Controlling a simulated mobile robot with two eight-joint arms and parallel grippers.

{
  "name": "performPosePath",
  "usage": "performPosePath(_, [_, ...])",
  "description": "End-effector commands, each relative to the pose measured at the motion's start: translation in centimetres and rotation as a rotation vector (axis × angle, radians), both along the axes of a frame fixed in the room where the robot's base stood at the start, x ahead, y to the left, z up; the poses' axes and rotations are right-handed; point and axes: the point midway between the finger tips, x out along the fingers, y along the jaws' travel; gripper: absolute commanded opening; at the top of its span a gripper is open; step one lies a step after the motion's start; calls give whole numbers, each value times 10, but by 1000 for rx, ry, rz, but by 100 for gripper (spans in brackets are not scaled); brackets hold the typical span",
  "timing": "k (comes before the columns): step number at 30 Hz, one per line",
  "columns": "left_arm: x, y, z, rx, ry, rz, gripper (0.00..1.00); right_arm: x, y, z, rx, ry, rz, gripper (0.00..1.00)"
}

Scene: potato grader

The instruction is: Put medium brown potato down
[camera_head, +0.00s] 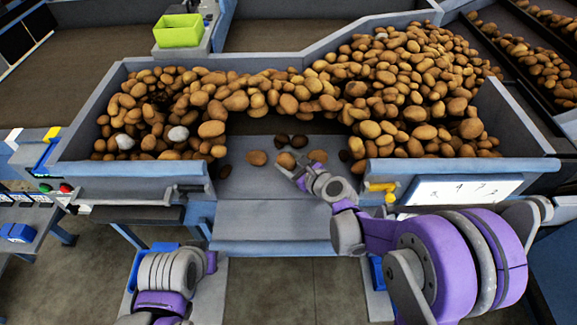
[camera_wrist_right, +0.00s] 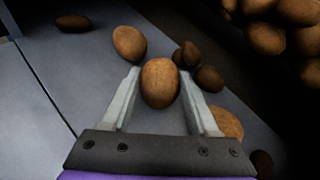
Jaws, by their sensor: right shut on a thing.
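The medium brown potato (camera_wrist_right: 160,83) sits between the two fingers of my right gripper (camera_wrist_right: 162,105) in the right wrist view. The gripper is shut on it. In the head view the held potato (camera_head: 286,160) is at the tip of my right gripper (camera_head: 292,168), over the bare grey chute between the potato heaps. I cannot tell whether it touches the surface. Another brown potato (camera_head: 257,158) lies just left of it, apart. Two dark potatoes (camera_head: 281,140) lie just behind. My left arm shows at the bottom left, but its gripper is out of view.
The grey surface (camera_head: 265,183) in front of the held potato is clear. A brown potato (camera_head: 318,156) lies right of the gripper, and a dark one (camera_head: 224,171) at far left. Heaped potatoes (camera_head: 420,90) stand behind and on both sides. A green box (camera_head: 178,32) is at the back.

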Motion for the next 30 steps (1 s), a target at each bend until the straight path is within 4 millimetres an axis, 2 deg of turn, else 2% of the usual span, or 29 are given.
performPosePath(1, [-1, 0, -2, 0, 1, 0, 50, 0, 0, -9, 1, 1, 0, 0])
performPosePath(4, [-1, 0, -2, 0, 2, 0, 50, 0, 0, -17, 1, 1, 0, 0])
performPosePath(16, [-3, 0, -7, 0, 5, 0, 50, -1, 0, -22, 0, 1, -1, 0])
performPosePath(17, [-3, 0, -7, 0, 5, 0, 50, -1, 0, -22, -1, 1, 0, 62])
performPosePath(18, [-2, 0, -6, 0, 5, 0, 50, 0, 0, -21, 0, 0, 0, 69])
performPosePath(21, [-2, 0, -6, 0, 4, 0, 50, 0, 0, -20, 0, 0, 0, 87])
performPosePath(22, [-2, 0, -6, 0, 4, 0, 50, 0, 0, -20, 0, 0, 0, 90])
performPosePath(30, [-2, 0, -5, 0, 4, 0, 50, 0, 0, -20, 0, 0, 0, 90])
